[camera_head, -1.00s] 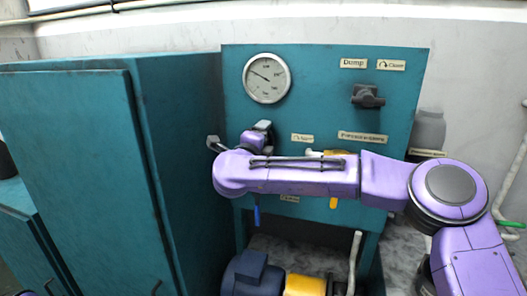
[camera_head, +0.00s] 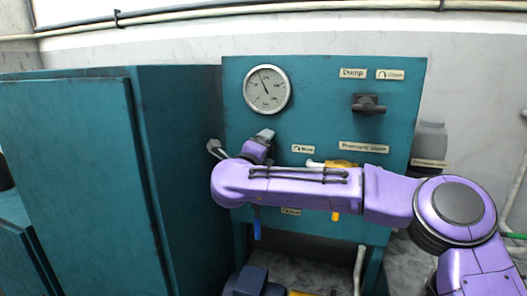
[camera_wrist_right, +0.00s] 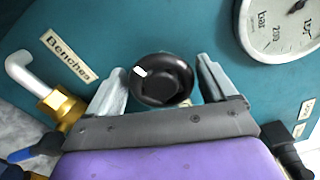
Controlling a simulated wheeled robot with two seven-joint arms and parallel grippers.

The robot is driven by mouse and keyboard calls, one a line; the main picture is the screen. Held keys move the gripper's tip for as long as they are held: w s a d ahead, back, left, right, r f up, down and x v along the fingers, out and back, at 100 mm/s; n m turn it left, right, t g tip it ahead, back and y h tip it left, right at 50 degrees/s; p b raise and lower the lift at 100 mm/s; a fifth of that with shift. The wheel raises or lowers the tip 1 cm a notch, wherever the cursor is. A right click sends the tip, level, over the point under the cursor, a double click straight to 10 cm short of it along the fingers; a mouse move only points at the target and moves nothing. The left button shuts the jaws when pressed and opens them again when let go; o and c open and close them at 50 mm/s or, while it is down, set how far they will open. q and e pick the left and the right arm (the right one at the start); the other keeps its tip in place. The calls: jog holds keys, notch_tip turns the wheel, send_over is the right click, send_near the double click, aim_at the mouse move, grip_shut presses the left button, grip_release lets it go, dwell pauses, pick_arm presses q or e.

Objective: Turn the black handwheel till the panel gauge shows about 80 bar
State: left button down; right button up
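The black handwheel (camera_wrist_right: 162,80) shows in the right wrist view between the two fingers of my right gripper (camera_wrist_right: 162,72). The fingers stand beside its rim with a narrow gap visible, clearest on the right. A small white mark sits on its upper left rim. In the head view my right gripper (camera_head: 240,143) is at the panel below the gauge, and my purple arm hides the wheel. The panel gauge (camera_head: 267,90) has its needle pointing up and slightly left; its numbers are too small to read there. It is partly cut off in the right wrist view (camera_wrist_right: 280,30). My left gripper is not in view.
The teal panel (camera_head: 320,110) carries a dark valve knob (camera_head: 368,104) at upper right and several labels. A blue-tipped lever (camera_head: 257,228) and a yellow fitting (camera_head: 336,215) lie below my arm. A teal cabinet (camera_head: 80,170) stands close on the left.

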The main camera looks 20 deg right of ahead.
jog(key=b+v, duration=0.3)
jog(key=v, duration=0.7)
jog(key=shift+s+a, duration=0.2)
jog(key=shift+a, duration=0.05)
